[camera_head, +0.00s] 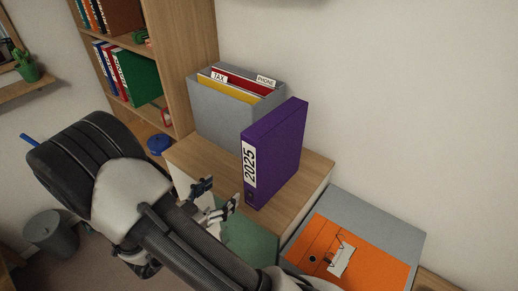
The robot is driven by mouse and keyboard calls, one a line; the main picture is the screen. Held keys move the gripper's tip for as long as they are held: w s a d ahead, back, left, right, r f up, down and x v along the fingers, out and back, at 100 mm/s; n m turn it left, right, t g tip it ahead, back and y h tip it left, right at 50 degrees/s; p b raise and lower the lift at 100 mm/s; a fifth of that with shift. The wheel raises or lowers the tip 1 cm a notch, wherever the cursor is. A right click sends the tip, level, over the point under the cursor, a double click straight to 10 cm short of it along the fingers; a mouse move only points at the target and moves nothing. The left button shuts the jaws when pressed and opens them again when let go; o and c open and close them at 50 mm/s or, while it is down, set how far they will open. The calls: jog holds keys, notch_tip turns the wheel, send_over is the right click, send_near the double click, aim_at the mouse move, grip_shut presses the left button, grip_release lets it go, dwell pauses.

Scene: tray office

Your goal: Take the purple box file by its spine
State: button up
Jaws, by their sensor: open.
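The purple box file (283,148) stands upright on a wooden cabinet top. Its narrow spine, with a white "2025" label, faces the front left of the picture. My gripper (222,199) is open and empty, in front of the lower left of the spine. Its fingers appear apart from the file, though the exact gap cannot be told from this one view. The spine shows almost whole, and my arm comes up from the lower part of the picture.
A grey hanging-file box (208,113) with tabbed folders stands close behind the file at left. A grey tray (374,219) with an orange binder (374,262) lies at lower right. A wooden bookshelf (186,45) is at upper left. The wall is behind.

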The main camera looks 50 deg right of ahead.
aim_at(251, 179)
jog(key=s+d+b, duration=0.1)
jog(key=d, duration=0.2)
jog(key=s+d+g+h+b, duration=0.1)
jog(key=d, duration=0.3)
jog(key=d+h, duration=0.1)
jog(key=d, duration=0.3)
jog(key=shift+s+d+r+g+b, duration=0.1)
jog(key=shift+s+d+g+b, duration=0.05)
jog(key=shift+s+g+b, duration=0.2)
jog(key=d, duration=0.2)
jog(key=d+b, duration=0.1)
jog(key=d, duration=0.1)
jog(key=d+b, duration=0.1)
jog(key=d, duration=0.1)
jog(key=shift+w+d, duration=0.15)
jog(key=shift+w, duration=0.15)
jog(key=shift+c, duration=0.4)
jog(key=c, duration=1.6)
